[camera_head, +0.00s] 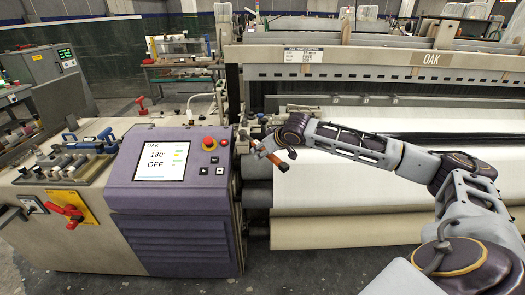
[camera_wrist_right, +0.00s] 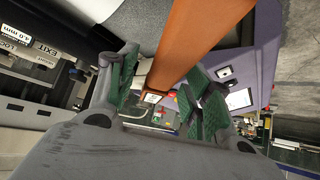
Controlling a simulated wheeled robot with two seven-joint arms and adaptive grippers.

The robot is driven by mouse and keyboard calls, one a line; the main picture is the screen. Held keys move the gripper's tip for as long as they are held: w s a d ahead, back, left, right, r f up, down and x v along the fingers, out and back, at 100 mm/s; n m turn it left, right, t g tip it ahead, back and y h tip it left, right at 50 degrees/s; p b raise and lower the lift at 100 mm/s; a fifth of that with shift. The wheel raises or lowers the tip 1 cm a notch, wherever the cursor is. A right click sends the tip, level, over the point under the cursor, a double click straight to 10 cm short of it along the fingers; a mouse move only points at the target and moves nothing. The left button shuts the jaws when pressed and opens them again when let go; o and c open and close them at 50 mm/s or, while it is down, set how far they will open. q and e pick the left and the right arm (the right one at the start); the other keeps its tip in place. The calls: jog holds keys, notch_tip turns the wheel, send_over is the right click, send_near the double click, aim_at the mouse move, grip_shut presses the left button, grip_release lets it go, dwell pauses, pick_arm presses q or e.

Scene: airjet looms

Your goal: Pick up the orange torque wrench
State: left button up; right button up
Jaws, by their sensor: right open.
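The orange torque wrench shows as an orange bar (camera_head: 278,162) at the end of my right arm, in front of the loom's white cloth. In the right wrist view the orange bar (camera_wrist_right: 190,38) runs from the top edge down between the finger pads. My right gripper (camera_wrist_right: 160,95) is open, with green pads on either side of the bar and visible space beside it. The gripper (camera_head: 270,148) is small and partly merges with the loom in the head view. The wrench's far end is hard to make out. My left gripper is out of view.
A purple console (camera_head: 165,165) with a screen and a red stop button (camera_head: 209,143) stands just left of the gripper. A red-handled switch (camera_head: 70,213) sits on the cabinet front. The loom's white cloth (camera_head: 340,182) lies behind my right arm.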

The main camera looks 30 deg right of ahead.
grip_shut()
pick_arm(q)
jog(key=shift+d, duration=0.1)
pick_arm(e)
jog(key=shift+r, duration=0.1)
dwell(0.4)
jog(key=shift+w+r, duration=0.15)
jog(key=shift+r, duration=0.25)
notch_tip(320, 180, up, 8)
jog(key=shift+f+p, duration=0.15)
jog(key=shift+p, duration=0.2)
jog(key=shift+r, duration=0.55)
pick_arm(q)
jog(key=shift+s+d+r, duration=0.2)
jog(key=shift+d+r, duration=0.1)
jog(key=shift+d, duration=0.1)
pick_arm(e)
jog(key=shift+r, duration=0.15)
